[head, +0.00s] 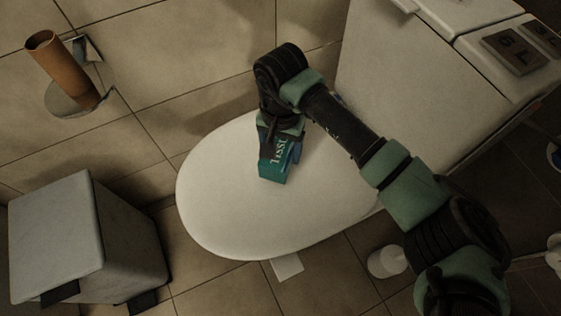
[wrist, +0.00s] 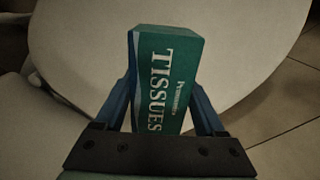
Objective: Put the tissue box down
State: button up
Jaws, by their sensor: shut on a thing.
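The tissue box (head: 273,163) is teal with white lettering. My gripper (head: 280,145) is shut on it, over the closed white toilet lid (head: 225,210). In the wrist view the tissue box (wrist: 166,75) sits between the two blue fingers of my gripper (wrist: 166,95), with the word TISSUES readable along its face. The pale lid (wrist: 90,60) fills much of the background there. I cannot tell whether the box touches the lid or hangs just above it. My gripper hides part of the box in the head view.
A grey bin (head: 55,235) stands at the left. A cardboard tube (head: 62,70) is on a wall holder at the upper left. The toilet tank (head: 420,80) rises at the right. A white roll (head: 386,262) and a white square (head: 287,266) are on the floor. The lid's left part is clear.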

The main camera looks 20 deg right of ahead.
jog(key=shift+f+b, duration=0.8)
jog(key=shift+f, duration=1.3)
jog(key=shift+f, duration=0.25)
jog(key=o, duration=1.4)
jog(key=shift+r, duration=0.1)
